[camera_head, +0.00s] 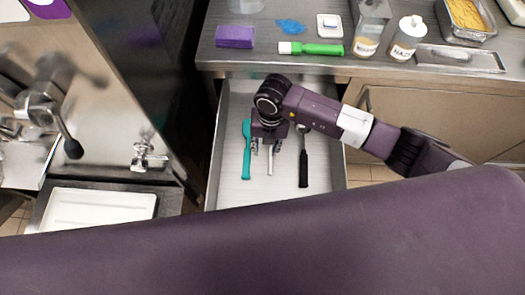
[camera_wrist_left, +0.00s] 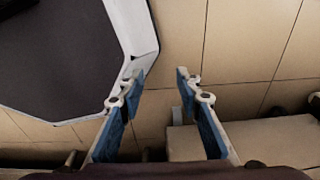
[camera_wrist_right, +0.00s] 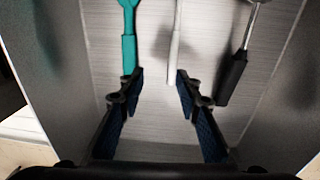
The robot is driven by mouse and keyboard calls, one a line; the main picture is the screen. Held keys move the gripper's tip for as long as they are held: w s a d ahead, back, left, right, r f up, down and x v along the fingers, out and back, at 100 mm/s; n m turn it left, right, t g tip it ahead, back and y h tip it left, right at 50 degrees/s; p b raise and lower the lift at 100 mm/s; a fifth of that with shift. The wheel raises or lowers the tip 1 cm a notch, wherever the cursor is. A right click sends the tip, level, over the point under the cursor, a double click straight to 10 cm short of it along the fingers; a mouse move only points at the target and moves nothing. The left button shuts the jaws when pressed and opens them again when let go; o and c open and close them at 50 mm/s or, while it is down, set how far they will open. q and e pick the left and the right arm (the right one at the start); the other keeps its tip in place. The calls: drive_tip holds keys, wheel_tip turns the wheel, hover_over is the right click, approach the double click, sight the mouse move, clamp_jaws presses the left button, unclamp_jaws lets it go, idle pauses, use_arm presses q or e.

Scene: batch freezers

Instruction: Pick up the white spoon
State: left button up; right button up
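The white spoon (camera_head: 270,161) lies in an open metal drawer (camera_head: 227,185), and only its pale handle shows below my right gripper in the head view. In the right wrist view the white spoon's handle (camera_wrist_right: 175,50) runs down from the top edge, and its end lies between and beyond the fingertips. My right gripper (camera_head: 268,150) is open and empty above the drawer, and its fingers (camera_wrist_right: 158,78) point at the handle. The spoon's far end is hidden. My left gripper (camera_wrist_left: 160,82) is open and empty above the tiled floor, outside the head view.
A teal utensil (camera_head: 247,150) lies left of the white spoon and a black-handled one (camera_head: 303,165) right of it. The drawer walls rise on both sides. The counter (camera_head: 280,65) above holds a purple block (camera_head: 235,37), a green-handled tool (camera_head: 322,49) and bottles.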

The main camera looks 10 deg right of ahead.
sight(271, 160)
drive_tip(key=shift+w+d+f+h+b, duration=0.15)
drive_tip(key=shift+d+f+h+b, duration=0.15)
drive_tip(key=shift+d+f+b, duration=0.7)
wheel_tip(271, 160, down, 6)
drive_tip(key=b, duration=0.4)
drive_tip(key=shift+r, duration=0.1)
drive_tip(key=shift+c, duration=0.4)
clamp_jaws()
